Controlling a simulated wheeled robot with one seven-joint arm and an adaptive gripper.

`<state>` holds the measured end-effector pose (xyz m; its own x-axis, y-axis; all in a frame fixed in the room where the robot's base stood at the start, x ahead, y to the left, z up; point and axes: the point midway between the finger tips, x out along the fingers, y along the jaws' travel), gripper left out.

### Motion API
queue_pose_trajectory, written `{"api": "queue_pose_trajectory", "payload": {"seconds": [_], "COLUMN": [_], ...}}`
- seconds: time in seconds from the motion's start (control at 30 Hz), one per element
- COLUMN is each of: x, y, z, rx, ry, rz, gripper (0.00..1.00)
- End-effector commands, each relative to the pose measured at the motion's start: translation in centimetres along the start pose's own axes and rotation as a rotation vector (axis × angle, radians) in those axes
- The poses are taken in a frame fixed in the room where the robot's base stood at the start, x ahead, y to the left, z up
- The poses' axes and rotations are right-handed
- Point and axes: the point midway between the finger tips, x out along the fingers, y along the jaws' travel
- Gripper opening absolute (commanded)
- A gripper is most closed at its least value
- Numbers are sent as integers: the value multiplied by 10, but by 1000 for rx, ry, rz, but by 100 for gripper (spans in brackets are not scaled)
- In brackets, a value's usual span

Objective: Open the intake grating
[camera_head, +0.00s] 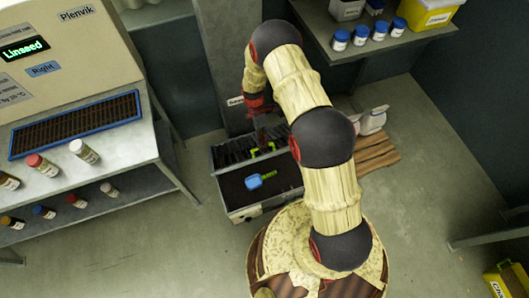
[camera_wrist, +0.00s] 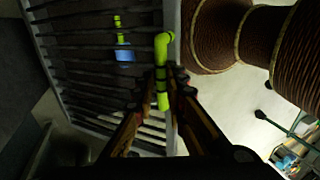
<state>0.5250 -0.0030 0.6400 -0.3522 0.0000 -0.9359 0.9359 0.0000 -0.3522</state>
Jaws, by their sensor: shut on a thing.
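The intake grating (camera_head: 235,149) is a frame of dark parallel slats along the back of the open-topped intake box (camera_head: 243,214). It looks raised at an angle, with the front of the box uncovered in the head view. In the wrist view, the grating (camera_wrist: 95,75) fills the left half. My gripper (camera_wrist: 165,88) is shut on its yellow-green handle (camera_wrist: 162,48) at the frame edge; the handle also shows in the head view (camera_head: 257,150). A blue scoop (camera_head: 253,181) lies in the box and shows through the slats in the wrist view (camera_wrist: 124,53).
A bench (camera_head: 150,139) with a cream machine (camera_head: 60,50) and several bottles stands at the left. A shelf (camera_head: 335,45) with several blue-capped jars is at the back right.

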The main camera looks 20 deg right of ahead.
Motion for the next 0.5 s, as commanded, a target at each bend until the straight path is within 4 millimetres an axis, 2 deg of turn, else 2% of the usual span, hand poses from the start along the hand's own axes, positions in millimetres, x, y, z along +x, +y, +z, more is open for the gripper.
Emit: {"api": "queue_pose_trajectory", "payload": {"seconds": [0.03, 0.2, 0.5], "x": [-20, -49, -76], "y": [29, 55, 88], "z": [0, 0, 0], "rx": [0, 0, 0], "ry": [0, 0, 0], "rz": [57, 53, 41], "gripper": [0, 0, 0]}}
